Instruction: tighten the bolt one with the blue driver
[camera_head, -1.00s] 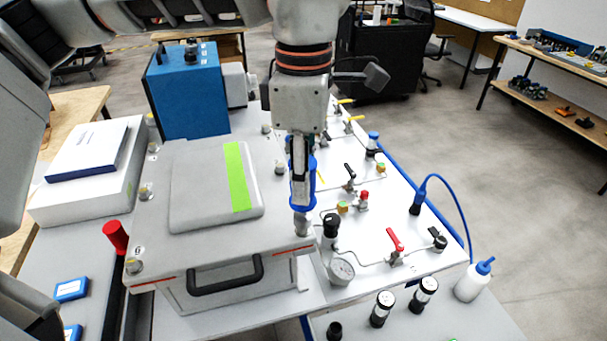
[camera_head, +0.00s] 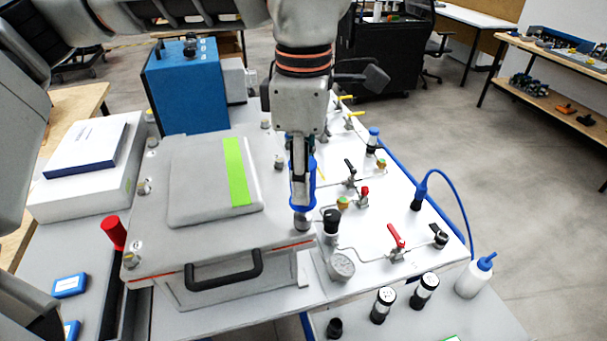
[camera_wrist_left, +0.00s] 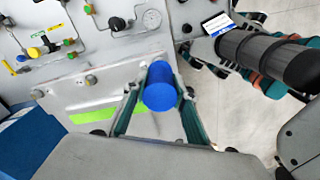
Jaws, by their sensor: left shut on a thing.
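My left gripper (camera_head: 301,182) points down and is shut on the blue driver (camera_head: 311,202). The driver stands about upright, its metal lower end at the front right corner of the grey lidded box (camera_head: 165,235). The bolt under it is hidden, so I cannot tell whether the driver is seated on it. In the left wrist view the driver's round blue end (camera_wrist_left: 160,95) sits between the two fingers. Other bolts show along the lid's edge, such as one (camera_head: 131,260) at the front left corner beside a "6" label. My right gripper is not in view.
A white panel (camera_head: 385,225) with valves, thin tubing and a gauge (camera_head: 341,267) lies close right of the driver. A black knob (camera_head: 331,222) stands very near its lower end. A blue unit (camera_head: 188,90) is behind the box. A red-capped part (camera_head: 114,232) stands left.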

